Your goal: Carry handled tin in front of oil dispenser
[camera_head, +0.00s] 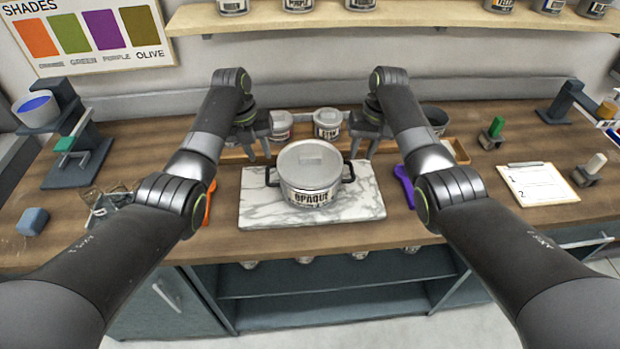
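The handled tin (309,193) is a wide lidded white pot with the label "OPAQUE" and a dark loop handle on each side. It stands upright on a white marble slab (262,211) in the middle of the counter. My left gripper (260,156) is open just above and behind the tin's left handle. My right gripper (362,153) is open just above and behind the right handle. Neither appears to hold the tin. A dark stand with a blue-filled cup (37,108) is at the far left, and another dark stand (562,103) is at the far right; I cannot tell which is the oil dispenser.
Smaller tins (328,122) stand behind the slab. An orange tool (209,203) and a purple tool (403,184) flank it. Glass items (110,203) and a blue block (33,221) are at left. A clipboard (537,185) is at right. A tin shelf (410,14) hangs above.

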